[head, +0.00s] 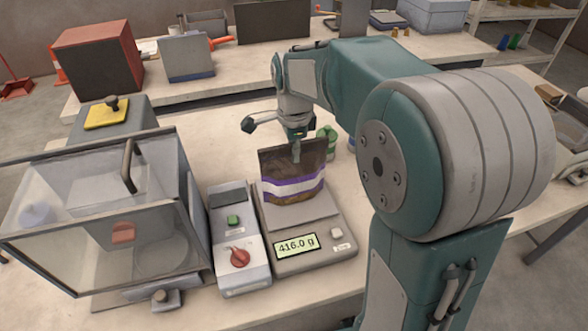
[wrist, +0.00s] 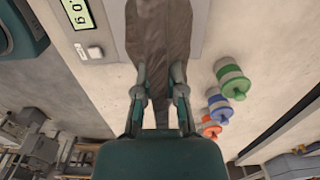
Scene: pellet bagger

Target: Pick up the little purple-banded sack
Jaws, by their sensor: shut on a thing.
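The purple-banded sack (head: 292,186) is a small brown bag with a white and purple band. It stands upright on the plate of the weighing scale (head: 305,236), whose display reads 416.0 g. My gripper (head: 296,146) is over the sack from above, with its fingers at the top edge. In the wrist view, my gripper (wrist: 158,85) has its two fingers on either side of the brown top of the sack (wrist: 158,35), shut on it. The band is hidden in the wrist view.
A control box (head: 237,243) with a green button and red knob stands left of the scale. A clear-fronted cabinet (head: 100,215) is further left. Green, blue and orange-red capped containers (wrist: 233,82) stand close beside the scale. A red box (head: 98,60) is on the back table.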

